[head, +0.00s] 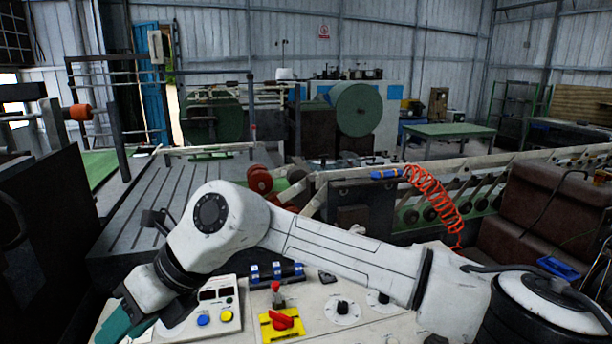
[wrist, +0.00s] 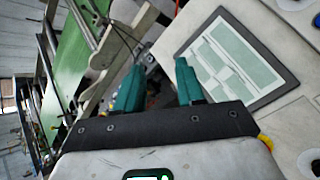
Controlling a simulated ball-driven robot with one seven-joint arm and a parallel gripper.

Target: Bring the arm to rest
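My white arm reaches across the front of the head view, bent at the elbow, with its end low at the left. My gripper (head: 122,328) has teal fingers and points down beside the left part of the control desk (head: 345,300). In the wrist view my gripper (wrist: 158,78) has its two fingers apart, with nothing between them. A dark-framed display (wrist: 238,58) on a pale panel lies just beyond the right finger. In the head view the fingertips are partly cut off by the lower edge.
The desk carries a box with blue and yellow buttons (head: 214,306), a red switch on a yellow plate (head: 281,322) and black knobs (head: 342,307). A coiled orange hose (head: 433,190) hangs behind my arm. A slatted machine bed (head: 165,215) lies behind at left.

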